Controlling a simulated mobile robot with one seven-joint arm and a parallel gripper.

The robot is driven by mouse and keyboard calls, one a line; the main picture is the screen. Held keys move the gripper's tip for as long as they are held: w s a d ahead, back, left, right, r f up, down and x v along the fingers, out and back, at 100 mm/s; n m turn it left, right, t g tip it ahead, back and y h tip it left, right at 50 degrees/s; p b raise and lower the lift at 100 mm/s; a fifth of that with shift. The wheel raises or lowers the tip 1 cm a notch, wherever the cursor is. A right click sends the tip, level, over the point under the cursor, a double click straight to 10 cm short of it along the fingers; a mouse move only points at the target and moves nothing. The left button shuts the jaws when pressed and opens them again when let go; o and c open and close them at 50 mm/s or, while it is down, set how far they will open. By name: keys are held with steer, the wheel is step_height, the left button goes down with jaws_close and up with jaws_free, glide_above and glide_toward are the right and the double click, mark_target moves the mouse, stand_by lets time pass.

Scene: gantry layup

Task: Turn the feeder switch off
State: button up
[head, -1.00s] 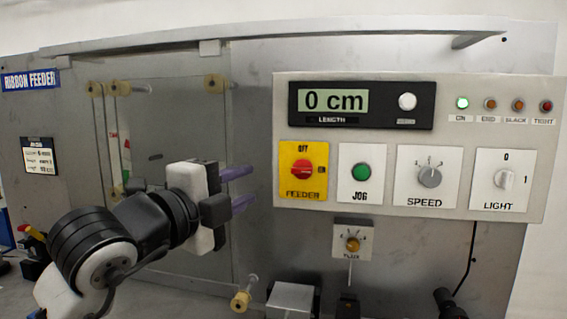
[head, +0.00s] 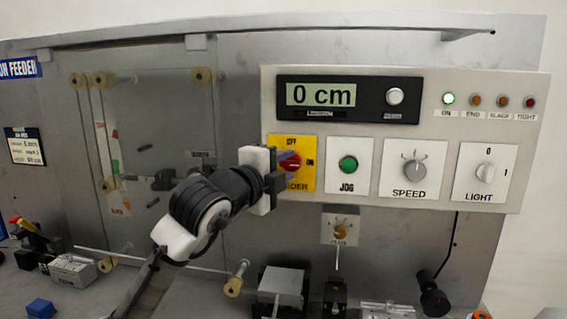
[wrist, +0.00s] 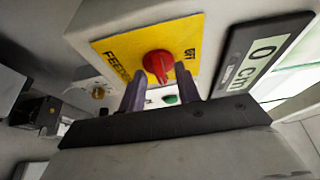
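The feeder switch is a red rotary knob on a yellow plate (head: 309,150) at the lower left of the white control panel. In the head view my gripper (head: 290,162) is in front of the plate and hides much of the knob and part of the FEEDER label. The two purple fingers of my gripper (wrist: 160,84) are apart and empty, pointing toward the knob with one to each side. I cannot tell whether they touch it.
The display (head: 320,94) reads 0 cm, and the green ON lamp (head: 448,99) is lit. The green JOG button (head: 348,164), SPEED knob (head: 415,170) and LIGHT switch (head: 486,172) sit to the right. The FLUX knob (head: 341,231) is below the panel.

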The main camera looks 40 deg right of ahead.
steer(key=shift+c, duration=0.3)
jaws_close()
steer(key=shift+f+n+b, duration=0.15)
steer(key=shift+n+b, duration=0.15)
steer(key=shift+b, duration=0.05)
steer(key=n+b, duration=0.1)
steer(key=n, duration=0.1)
steer(key=n+t+h+b, duration=0.1)
steer(key=n, duration=0.1)
steer(key=n+h+b, duration=0.1)
steer(key=n+b, duration=0.1)
steer(key=shift+s+d+f+n+t, duration=0.1)
steer(key=shift+d+f+n+t, duration=0.05)
steer(key=shift+f+n+t, duration=0.2)
steer(key=n+t, duration=0.1)
steer(key=n, duration=0.2)
steer(key=n+t+b, duration=0.1)
steer(key=n+t, duration=0.1)
steer(key=n, duration=0.2)
steer(key=shift+s+d, duration=0.1)
steer(key=n+t+y, duration=0.1)
steer(key=n+t, duration=0.1)
steer(key=n, duration=0.2)
steer(key=n+t+y, duration=0.1)
steer(key=n+t, duration=0.1)
steer(key=n, duration=0.2)
steer(key=shift+s+d+p, duration=0.1)
steer(key=shift+s+p, duration=0.05)
steer(key=shift+p, duration=0.2)
steer(key=shift+n, duration=0.25)
